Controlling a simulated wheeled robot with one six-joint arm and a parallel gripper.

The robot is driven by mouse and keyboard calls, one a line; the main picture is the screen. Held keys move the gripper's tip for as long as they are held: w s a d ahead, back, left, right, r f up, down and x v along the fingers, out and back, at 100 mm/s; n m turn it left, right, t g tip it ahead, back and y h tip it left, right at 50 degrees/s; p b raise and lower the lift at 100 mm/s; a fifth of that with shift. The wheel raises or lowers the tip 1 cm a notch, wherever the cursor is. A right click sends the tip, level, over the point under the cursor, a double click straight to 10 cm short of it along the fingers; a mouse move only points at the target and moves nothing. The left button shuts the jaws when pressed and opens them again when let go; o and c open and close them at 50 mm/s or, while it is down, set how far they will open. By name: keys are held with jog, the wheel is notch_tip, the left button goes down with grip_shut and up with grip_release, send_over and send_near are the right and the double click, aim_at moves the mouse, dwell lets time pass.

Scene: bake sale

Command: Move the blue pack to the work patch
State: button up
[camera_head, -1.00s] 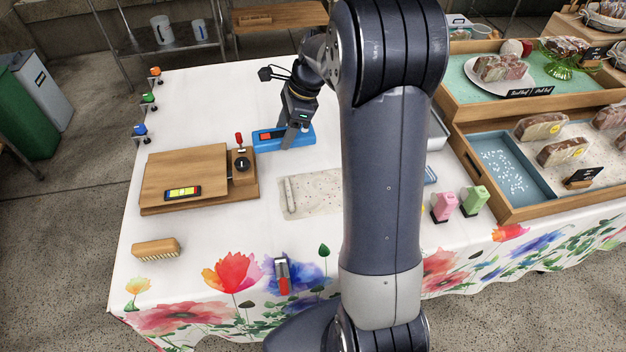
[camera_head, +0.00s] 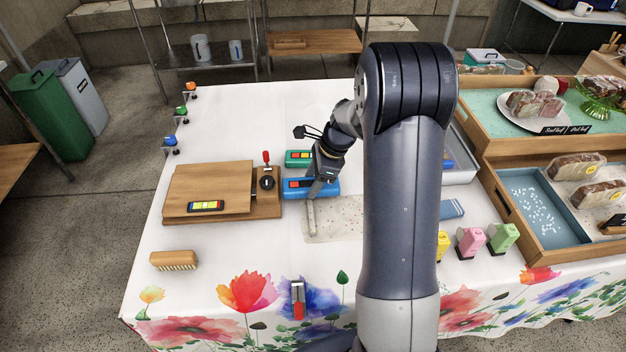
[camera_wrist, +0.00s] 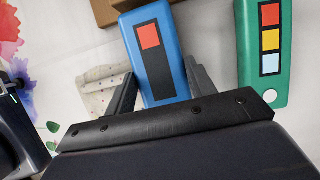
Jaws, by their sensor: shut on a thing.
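The blue pack (camera_head: 293,189) has a dark panel with a red square. It is between the fingers of my gripper (camera_head: 315,191), which is shut on it. In the wrist view the blue pack (camera_wrist: 146,35) runs between the two dark fingers (camera_wrist: 160,75). The work patch, a pale speckled rectangle (camera_head: 335,222), lies just in front of the pack, partly hidden by my arm; a corner shows in the wrist view (camera_wrist: 100,98). The pack is by the patch's far edge, not over its middle. I cannot tell its height above the table.
A green pack (camera_head: 297,157) lies just behind the blue one. A wooden board (camera_head: 208,185) with a red-topped lever (camera_head: 266,157) stands to the left.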

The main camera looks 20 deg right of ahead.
jog(key=shift+f, duration=0.1)
jog(key=shift+f, duration=0.3)
jog(key=o, duration=1.2)
jog(key=shift+r, duration=0.15)
jog(key=shift+r, duration=0.35)
jog(key=p+v, duration=0.1)
jog(key=v, duration=1)
jog(key=shift+d+r, duration=0.15)
jog(key=shift+r, duration=0.25)
